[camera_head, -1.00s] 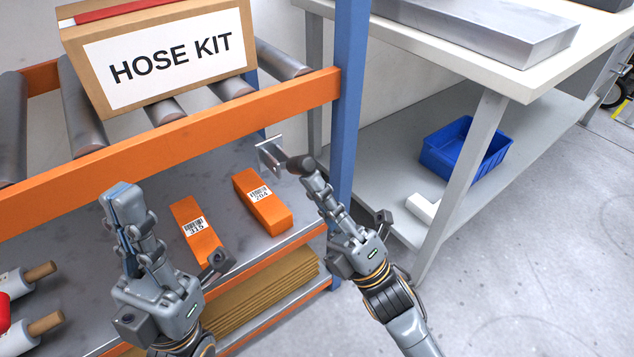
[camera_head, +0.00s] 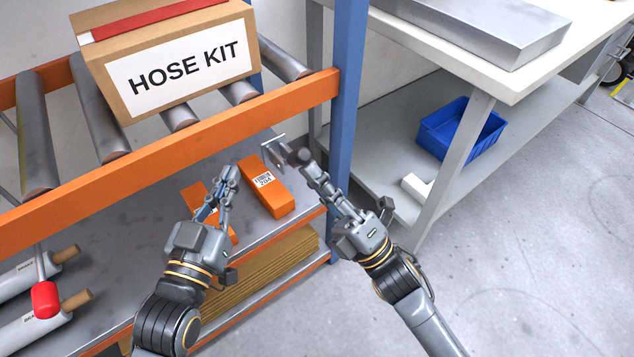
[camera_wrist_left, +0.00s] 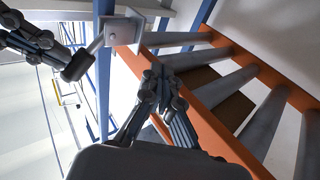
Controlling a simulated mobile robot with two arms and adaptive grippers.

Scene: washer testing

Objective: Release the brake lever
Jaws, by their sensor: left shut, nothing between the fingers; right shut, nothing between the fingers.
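A lever with a dark cylindrical knob (camera_head: 304,156) juts from a square metal bracket (camera_head: 274,150) beside the blue rack post. The left wrist view shows the bracket (camera_wrist_left: 121,31) and the dark knob (camera_wrist_left: 76,66) on its angled stem. My right gripper (camera_head: 309,168) is shut and empty, with its fingertips right at the knob; I cannot tell whether they touch. It also shows at the upper left of the left wrist view. My left gripper (camera_head: 229,176) is shut and empty, left of the lever and in front of an orange box. Its fingertips (camera_wrist_left: 160,85) come together in the left wrist view.
Orange boxes (camera_head: 266,190) lie on the lower shelf. A HOSE KIT carton (camera_head: 165,55) rests on rollers above an orange beam (camera_head: 175,150). A red knob (camera_head: 45,299) stands by white rolls at left. A table with a blue bin (camera_head: 462,128) is right.

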